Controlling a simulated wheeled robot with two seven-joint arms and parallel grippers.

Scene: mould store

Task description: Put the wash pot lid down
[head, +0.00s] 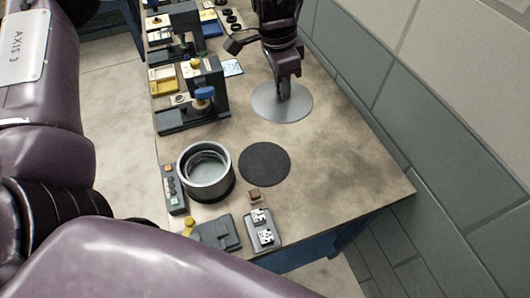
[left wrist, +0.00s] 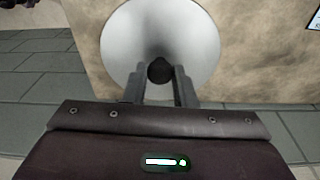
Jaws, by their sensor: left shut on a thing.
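The wash pot lid (head: 270,108) is a flat grey metal disc at the bench's far right part. My left gripper (head: 284,92) is above its centre, shut on its dark knob. In the left wrist view the lid (left wrist: 125,40) is face-on, with the knob (left wrist: 159,70) between the two fingers (left wrist: 160,85). The lid looks level; I cannot tell whether it touches the bench or hangs just above. The wash pot (head: 207,186) is an open metal cylinder nearer the front, apart from the lid. My right gripper is not in view.
A round dark mat (head: 264,163) lies bare beside the pot. A button box (head: 174,190), a dark case (head: 218,233) and a tray with white pieces (head: 262,232) stand near the front edge. Black presses (head: 193,108) line the left side. A wall (head: 420,130) runs along the right.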

